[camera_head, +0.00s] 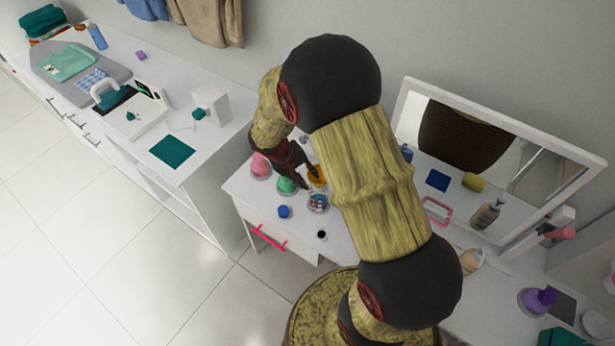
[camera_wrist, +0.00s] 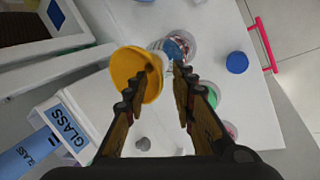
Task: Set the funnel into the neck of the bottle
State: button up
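The orange funnel (camera_wrist: 128,68) shows its wide mouth in the wrist view, and it also shows in the head view (camera_head: 317,176). It lines up with the top of the clear bottle (camera_wrist: 182,44), which has red and blue marks or contents and stands on the white table; the bottle shows below the funnel in the head view (camera_head: 318,203). The spout and the neck are hidden, so I cannot tell how deep the funnel sits. My gripper (camera_wrist: 168,70) is open. One finger overlaps the funnel's mouth, and a gap shows between the fingers.
A blue cap-like object (camera_wrist: 237,62) stands near the bottle. Green (camera_head: 286,185) and pink (camera_head: 260,165) vessels stand to the left. A box labelled GLASS (camera_wrist: 75,125) is close by. A framed mirror (camera_head: 500,150) stands at the back right.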

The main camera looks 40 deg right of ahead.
jog(key=shift+r, duration=0.1)
jog(key=s+v, duration=0.1)
jog(key=v, duration=1)
jog(key=shift+w+a+r, duration=0.25)
jog(key=shift+w+r, duration=0.1)
jog(key=shift+w, duration=0.15)
jog(key=s+a+r+n+t+y+b, duration=0.1)
jog(key=s+a+r+t+y+b, duration=0.1)
jog(key=s+a+r, duration=0.4)
jog(key=s+a+r+n+t+y+b, duration=0.1)
jog(key=s+a+r+t+y+b, duration=0.2)
jog(key=s+a+r, duration=0.3)
jog(key=s+r+t, duration=0.1)
jog(key=s, duration=0.4)
jog(key=shift+s+t+b, duration=0.25)
jog(key=shift+t+b, duration=0.05)
jog(key=shift+b, duration=0.1)
jog(key=shift+r, duration=0.1)
